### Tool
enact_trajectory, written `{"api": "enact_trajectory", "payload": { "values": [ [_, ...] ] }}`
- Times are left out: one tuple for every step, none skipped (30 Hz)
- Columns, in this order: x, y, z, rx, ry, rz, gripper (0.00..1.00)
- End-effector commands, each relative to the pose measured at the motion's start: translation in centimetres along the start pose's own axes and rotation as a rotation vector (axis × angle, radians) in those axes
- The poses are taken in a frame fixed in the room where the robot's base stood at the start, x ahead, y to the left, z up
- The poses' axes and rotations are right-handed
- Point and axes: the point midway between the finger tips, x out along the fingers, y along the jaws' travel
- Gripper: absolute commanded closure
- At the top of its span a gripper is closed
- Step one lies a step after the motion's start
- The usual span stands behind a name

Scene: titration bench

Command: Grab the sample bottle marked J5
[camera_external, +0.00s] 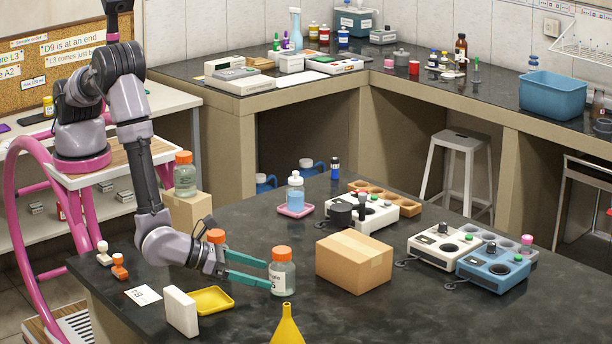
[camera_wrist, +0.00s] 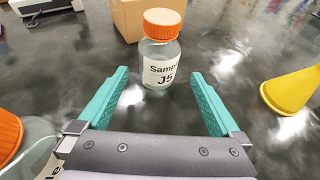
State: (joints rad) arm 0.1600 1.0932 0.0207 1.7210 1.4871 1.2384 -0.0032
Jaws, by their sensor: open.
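The sample bottle marked J5 (camera_external: 282,277) is clear glass with an orange cap and a white label. It stands upright on the dark bench, and "J5" is readable in the wrist view (camera_wrist: 160,70). My gripper (camera_external: 268,277) has teal fingers, spread apart and low over the bench. In the wrist view the gripper (camera_wrist: 158,95) points at the bottle, which stands centred just beyond the fingertips, with nothing held between them. A second orange-capped bottle (camera_external: 216,238) stands behind my gripper; its cap (camera_wrist: 8,135) shows at the left edge of the wrist view, its marking not readable.
A cardboard box (camera_external: 353,262) stands close behind and right of the J5 bottle. A yellow funnel (camera_external: 287,325) stands in front. Another orange-capped bottle (camera_external: 185,178) stands on a box. Stirrers (camera_external: 446,247) stand further right.

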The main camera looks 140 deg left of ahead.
Motion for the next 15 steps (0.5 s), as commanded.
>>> {"api": "enact_trajectory", "payload": {
  "values": [
    [0.6,0.1,-0.1,0.001,0.001,0.001,0.00],
    [0.9,0.1,-0.1,0.001,0.001,0.001,0.00],
    [1.1,0.1,0.0,0.000,0.001,0.001,0.00],
    [1.3,0.1,0.0,0.000,0.001,0.001,0.00],
    [1.5,0.1,0.0,0.000,0.001,0.001,0.00],
    [1.8,0.1,0.1,-0.001,0.001,0.001,0.00],
    [2.1,0.2,0.1,-0.001,0.001,0.001,0.00],
    [2.5,0.2,0.1,-0.001,0.001,0.002,0.00],
    [3.1,0.3,0.2,-0.001,0.001,0.003,0.00],
    [3.6,0.4,0.2,-0.002,0.001,0.003,0.00],
    [4.1,0.4,0.3,-0.002,0.001,0.003,0.00],
    [4.7,0.4,0.3,-0.001,0.001,0.002,0.00],
    [5.2,0.4,0.3,-0.001,0.001,0.002,0.00],
    [5.5,0.4,0.3,-0.001,0.001,0.002,0.00],
    [5.9,0.4,0.3,-0.001,0.002,0.001,0.00]
  ]
}}
